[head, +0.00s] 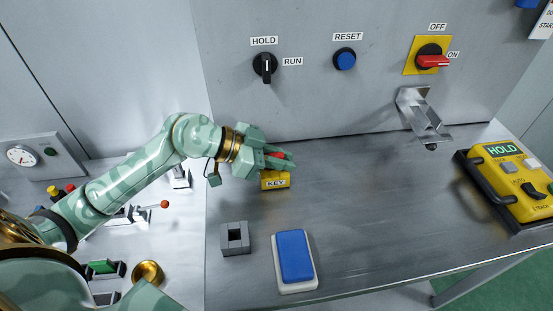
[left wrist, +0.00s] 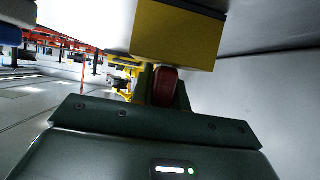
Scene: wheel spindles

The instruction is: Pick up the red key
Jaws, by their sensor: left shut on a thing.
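The red key (head: 277,156) shows as a small red patch between the fingers of my left gripper (head: 281,160) in the head view. The gripper is shut on it, and the fingers hide most of it. A yellow block marked KEY (head: 275,182) is just below the fingers, close to the back wall. In the left wrist view the key's rounded red part (left wrist: 165,87) sits between the dark green fingers, right against the yellow block (left wrist: 178,36). I cannot tell whether the key is clear of the block. My right gripper is not in view.
A grey socket block (head: 235,239) and a blue-topped white pad (head: 296,257) stand in front on the metal bench. A yellow HOLD pendant (head: 507,180) lies at the right. Wall switches (head: 265,67) and a metal bracket (head: 424,116) are behind. The bench's middle is clear.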

